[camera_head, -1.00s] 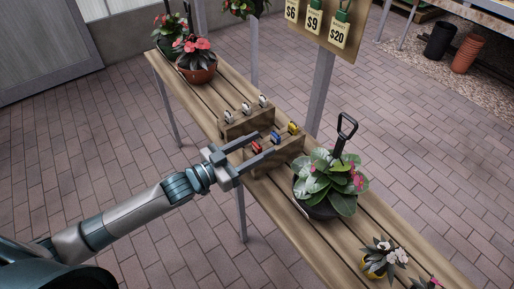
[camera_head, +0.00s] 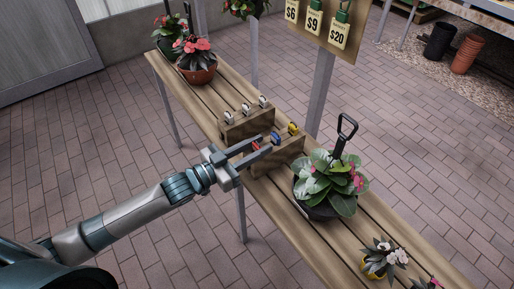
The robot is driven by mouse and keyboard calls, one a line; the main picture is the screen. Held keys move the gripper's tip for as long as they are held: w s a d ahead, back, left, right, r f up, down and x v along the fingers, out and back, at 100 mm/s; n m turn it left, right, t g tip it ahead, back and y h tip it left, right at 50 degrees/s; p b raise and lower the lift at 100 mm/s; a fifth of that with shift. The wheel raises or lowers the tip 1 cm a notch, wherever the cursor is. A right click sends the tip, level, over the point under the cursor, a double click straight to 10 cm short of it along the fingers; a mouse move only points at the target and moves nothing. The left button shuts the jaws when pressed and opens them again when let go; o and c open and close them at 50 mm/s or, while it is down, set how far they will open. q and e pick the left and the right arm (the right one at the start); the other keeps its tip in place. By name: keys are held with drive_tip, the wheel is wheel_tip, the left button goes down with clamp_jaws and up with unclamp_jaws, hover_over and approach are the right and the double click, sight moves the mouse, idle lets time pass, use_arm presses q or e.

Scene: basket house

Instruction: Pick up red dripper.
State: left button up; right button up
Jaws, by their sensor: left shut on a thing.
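The red dripper (camera_head: 256,145) is a small red piece at the left end of the row on the front wooden block. My left gripper (camera_head: 264,144) reaches in from the left and is shut on the red dripper, with one finger on each side of it. The fingers cover part of the dripper, and it is too small to tell whether it is clear of the block. A blue dripper (camera_head: 276,138) and a yellow one (camera_head: 293,128) stand beside it on the same block. My right gripper is not in view.
The wooden block (camera_head: 280,157) stands on a slatted bench (camera_head: 290,229). A second block (camera_head: 246,126) with white pieces is behind it. Red-flowered pots (camera_head: 198,69) are at the far end.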

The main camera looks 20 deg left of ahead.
use_arm(q)
wheel_tip(320, 180, up, 9)
drive_tip(key=shift+r, duration=0.5)
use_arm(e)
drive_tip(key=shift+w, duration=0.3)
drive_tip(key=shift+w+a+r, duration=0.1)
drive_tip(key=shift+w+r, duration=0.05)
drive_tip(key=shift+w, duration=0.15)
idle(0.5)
use_arm(q)
drive_tip(key=shift+d, duration=0.15)
drive_tip(key=shift+s+d+f+n+t+y, duration=0.1)
drive_tip(key=shift+s+d+n+t+y, duration=0.05)
drive_tip(key=shift+d+n+t+y, duration=0.3)
drive_tip(key=shift+n+y, duration=0.25)
drive_tip(key=shift+y, duration=0.2)
drive_tip(key=shift+s+a+n+t+y, duration=0.15)
drive_tip(key=shift+s+n+t+y, duration=0.05)
drive_tip(key=shift+n+t+y, duration=0.8)
drive_tip(key=shift+s+a+n+t+y, duration=0.15)
drive_tip(key=shift+s+a+n+y, duration=0.15)
drive_tip(key=shift+a+n+y, duration=0.7)
drive_tip(key=shift+s+a+n+t+y, duration=0.15)
drive_tip(key=shift+s+a+n+y, duration=0.2)
drive_tip(key=shift+a+y, duration=0.75)
drive_tip(key=shift+s+a+n+t+y, duration=0.2)
drive_tip(key=shift+a+n+y, duration=0.5)
drive_tip(key=shift+y, duration=0.8)
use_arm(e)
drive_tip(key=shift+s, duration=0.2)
